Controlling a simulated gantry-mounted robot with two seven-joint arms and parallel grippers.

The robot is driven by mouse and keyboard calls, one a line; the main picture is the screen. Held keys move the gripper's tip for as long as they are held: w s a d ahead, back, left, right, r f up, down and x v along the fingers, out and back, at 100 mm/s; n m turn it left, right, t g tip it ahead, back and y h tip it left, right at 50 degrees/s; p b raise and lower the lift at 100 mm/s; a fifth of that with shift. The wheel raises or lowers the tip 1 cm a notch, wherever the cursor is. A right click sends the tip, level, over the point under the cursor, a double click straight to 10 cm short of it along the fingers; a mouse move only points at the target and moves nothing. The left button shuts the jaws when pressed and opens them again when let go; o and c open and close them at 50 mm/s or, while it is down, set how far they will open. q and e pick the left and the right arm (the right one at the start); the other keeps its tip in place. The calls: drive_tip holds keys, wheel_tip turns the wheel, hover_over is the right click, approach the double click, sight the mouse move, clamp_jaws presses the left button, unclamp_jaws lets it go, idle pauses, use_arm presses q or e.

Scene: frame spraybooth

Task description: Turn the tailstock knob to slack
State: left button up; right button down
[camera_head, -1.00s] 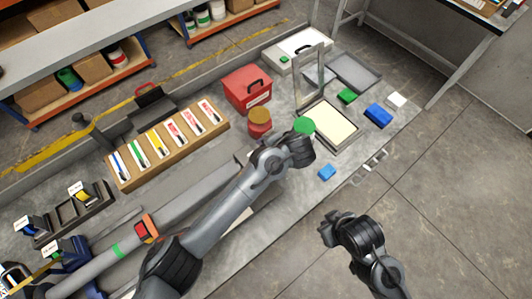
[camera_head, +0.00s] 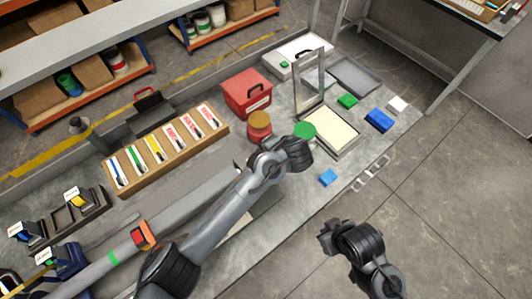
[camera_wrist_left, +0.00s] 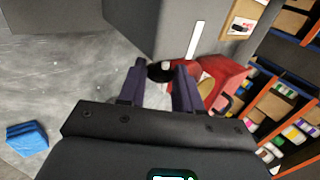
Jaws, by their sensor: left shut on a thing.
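In the left wrist view a dark round knob (camera_wrist_left: 160,72) sits low on a grey block (camera_wrist_left: 182,25) with a white upright stripe. My left gripper's two fingers (camera_wrist_left: 160,88) are on either side of the knob and shut on it; they partly hide it, and I cannot read its turn. In the head view my left gripper (camera_head: 299,155) is over the bench, near the green round lid, and its own wrist hides the knob. My right gripper (camera_head: 328,235) hangs over the floor in front of the bench, away from everything; its jaw gap is not clear.
A red toolbox (camera_head: 247,92), an amber jar (camera_head: 259,126), a green round lid (camera_head: 304,130), an upright frame (camera_head: 310,84) and a cream-filled tray (camera_head: 345,146) stand close by. The floor (camera_head: 450,180) at right is clear.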

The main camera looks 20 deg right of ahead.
use_arm(q)
drive_tip(key=shift+s+f+t+y+b, duration=0.1)
drive_tip(key=shift+f+t+y+b, duration=0.1)
drive_tip(key=shift+t+b, duration=0.35)
drive_tip(key=shift+f+t+y+b, duration=0.1)
drive_tip(key=shift+t+y+b, duration=0.1)
drive_tip(key=shift+t+b, duration=0.35)
drive_tip(key=shift+s+d+f+t+y+b, duration=0.15)
drive_tip(key=shift+t+y+b, duration=0.35)
drive_tip(key=shift+t+b, duration=0.95)
drive_tip(key=shift+s+f+t+y+b, duration=0.1)
drive_tip(key=shift+t+y+b, duration=0.6)
drive_tip(key=shift+b, duration=1.25)
use_arm(e)
wheel_tip(320, 180, down, 9)
use_arm(q)
drive_tip(key=o, duration=1)
use_arm(e)
drive_tip(key=shift+d, duration=0.15)
